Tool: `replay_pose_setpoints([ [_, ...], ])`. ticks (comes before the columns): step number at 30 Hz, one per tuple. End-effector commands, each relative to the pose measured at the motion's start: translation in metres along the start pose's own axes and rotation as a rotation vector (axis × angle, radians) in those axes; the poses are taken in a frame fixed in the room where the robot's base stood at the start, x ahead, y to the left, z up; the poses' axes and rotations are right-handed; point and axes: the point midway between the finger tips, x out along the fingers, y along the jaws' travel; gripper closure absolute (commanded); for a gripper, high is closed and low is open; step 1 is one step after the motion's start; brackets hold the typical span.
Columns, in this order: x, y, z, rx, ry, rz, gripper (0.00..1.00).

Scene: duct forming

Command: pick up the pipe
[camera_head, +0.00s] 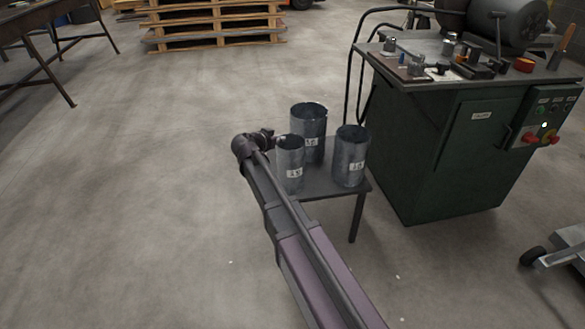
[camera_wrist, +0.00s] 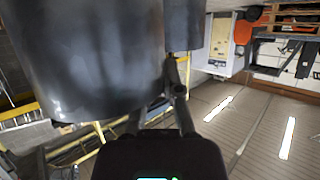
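Three grey metal pipes with white labels stand upright on a small dark table (camera_head: 322,184): a front-left pipe (camera_head: 290,160), a back pipe (camera_head: 309,122) and a right pipe (camera_head: 350,158). My gripper (camera_head: 268,136) is at the upper left edge of the front-left pipe. In the wrist view, which looks upside down, one large pipe (camera_wrist: 90,55) fills the upper left and another pipe (camera_wrist: 184,25) is beside it. My gripper (camera_wrist: 158,100) has a dark finger close to the large pipe's right edge. The pipe partly hides the fingers, so contact and opening are unclear.
A green machine cabinet (camera_head: 450,150) with tools on top stands close to the right of the small table. A wheeled cart (camera_head: 560,250) is at the right edge. Wooden pallets (camera_head: 215,22) and a workbench (camera_head: 45,20) are farther back. The floor at left is clear.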

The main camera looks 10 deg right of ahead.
Motion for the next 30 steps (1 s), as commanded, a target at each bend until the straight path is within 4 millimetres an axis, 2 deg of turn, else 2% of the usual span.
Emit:
replay_pose_setpoints([
  [17,-0.001,0.0,-0.004,0.001,-0.001,0.0,1.0],
  [30,-0.013,0.0,-0.033,0.0,0.0,0.001,1.0],
])
